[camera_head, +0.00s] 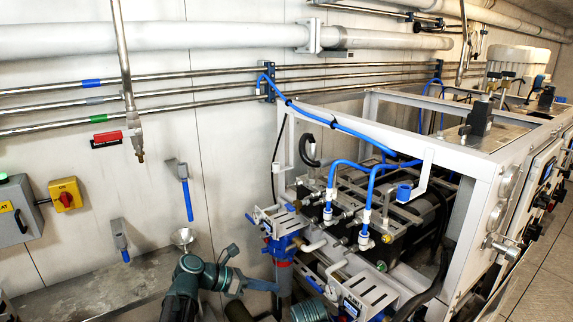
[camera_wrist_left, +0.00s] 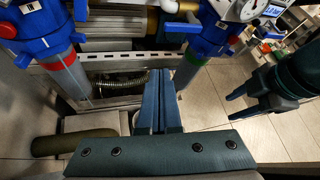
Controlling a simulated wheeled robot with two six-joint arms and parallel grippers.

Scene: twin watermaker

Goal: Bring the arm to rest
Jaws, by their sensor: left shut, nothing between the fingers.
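My left arm comes in at the bottom of the head view, and its gripper (camera_head: 268,286) points right, beside the blue filter housing (camera_head: 283,247). In the left wrist view the two long blue fingers of this gripper (camera_wrist_left: 160,78) lie together, shut and empty. They point between two blue-topped filter housings, one with a red ring (camera_wrist_left: 60,60) and one with a green ring (camera_wrist_left: 195,65). Another dark teal gripper, my right one (camera_wrist_left: 240,100), shows at the right of the wrist view.
A white-framed watermaker (camera_head: 485,165) with blue hoses fills the right of the head view. A grey box (camera_head: 18,212) and a red-yellow switch (camera_head: 66,194) are on the left wall. A blue-handled valve (camera_head: 185,190) hangs there. Floor (camera_wrist_left: 275,135) shows between the grippers.

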